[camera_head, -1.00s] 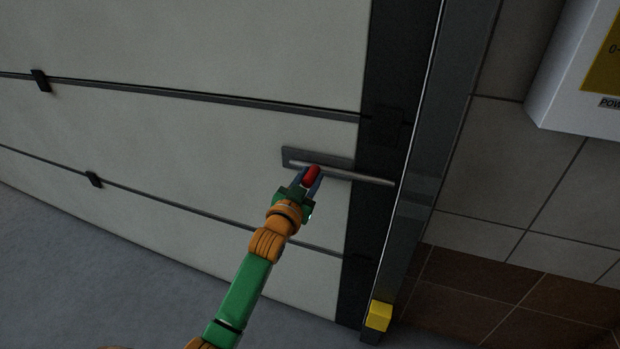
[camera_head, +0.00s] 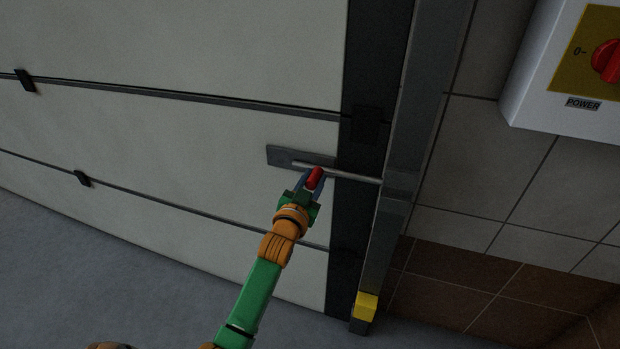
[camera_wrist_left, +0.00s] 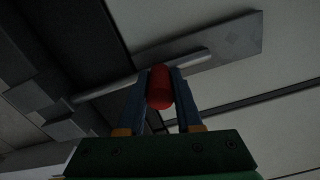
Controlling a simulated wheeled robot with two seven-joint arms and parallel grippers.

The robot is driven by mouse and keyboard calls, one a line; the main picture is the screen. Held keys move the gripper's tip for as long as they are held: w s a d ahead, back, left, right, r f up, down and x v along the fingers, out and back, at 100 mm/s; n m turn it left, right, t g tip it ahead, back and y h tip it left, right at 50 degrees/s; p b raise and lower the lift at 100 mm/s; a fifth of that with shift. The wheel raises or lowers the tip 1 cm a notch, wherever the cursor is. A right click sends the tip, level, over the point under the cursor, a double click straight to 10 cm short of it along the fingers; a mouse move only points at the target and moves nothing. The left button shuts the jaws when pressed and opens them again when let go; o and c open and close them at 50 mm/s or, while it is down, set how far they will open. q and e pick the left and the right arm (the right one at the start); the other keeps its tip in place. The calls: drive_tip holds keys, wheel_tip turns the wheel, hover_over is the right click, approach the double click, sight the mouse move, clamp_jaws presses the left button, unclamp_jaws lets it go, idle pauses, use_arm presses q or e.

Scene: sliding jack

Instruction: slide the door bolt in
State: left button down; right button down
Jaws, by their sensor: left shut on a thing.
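The door bolt is a thin metal rod (camera_head: 352,178) on a grey backing plate (camera_head: 280,156) fixed to the pale panelled door. Its red handle (camera_head: 315,177) sticks out toward me. My left gripper (camera_head: 312,183) is shut on the red handle, one finger on each side. In the left wrist view the red handle (camera_wrist_left: 159,88) sits between the two blue fingers, with the rod (camera_wrist_left: 120,84) behind it. The rod reaches to the grey door post (camera_head: 394,190); its tip is hard to make out there. My right gripper is not in view.
A white power box (camera_head: 535,100) with a red switch (camera_head: 607,62) hangs on the tiled wall at the right. A yellow block (camera_head: 366,306) sits low on the post. Grey floor (camera_head: 90,270) lies open at the lower left.

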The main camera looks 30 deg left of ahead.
use_arm(q)
drive_tip(key=c, duration=0.9)
unclamp_jaws()
drive_tip(key=shift+d+f, duration=0.1)
drive_tip(key=shift+d, duration=0.05)
drive_tip(key=o, duration=0.3)
drive_tip(key=shift+w+d, duration=0.1)
drive_tip(key=shift+d, duration=0.1)
drive_tip(key=shift+s, duration=0.4)
drive_tip(key=p+v, duration=0.1)
drive_tip(key=v, duration=0.5)
drive_tip(key=shift+s, duration=0.25)
